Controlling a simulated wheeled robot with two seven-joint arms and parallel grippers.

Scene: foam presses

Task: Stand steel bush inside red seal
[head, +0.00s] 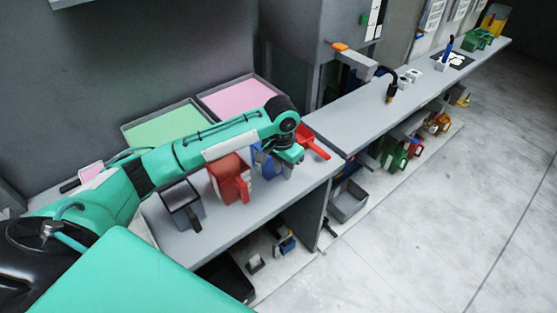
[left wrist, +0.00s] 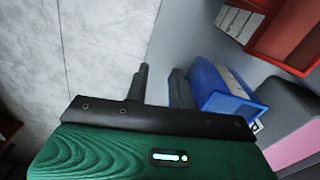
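I cannot pick out the steel bush or the red seal in either view; they may be hidden or too small to tell. My left gripper (head: 279,171) reaches over the front of the near bench, beside a blue bin (head: 264,160) with a handle. In the left wrist view its two dark fingers (left wrist: 160,88) stand apart, with nothing visible between them. The blue bin (left wrist: 222,85) is just right of the fingers there; whether they touch it I cannot tell. My right gripper is not in view.
A red bin (head: 231,178) and a dark bin (head: 181,207) stand left of the blue one, a red scoop-like item (head: 314,146) to its right. Green (head: 165,137) and pink (head: 237,97) trays lie behind.

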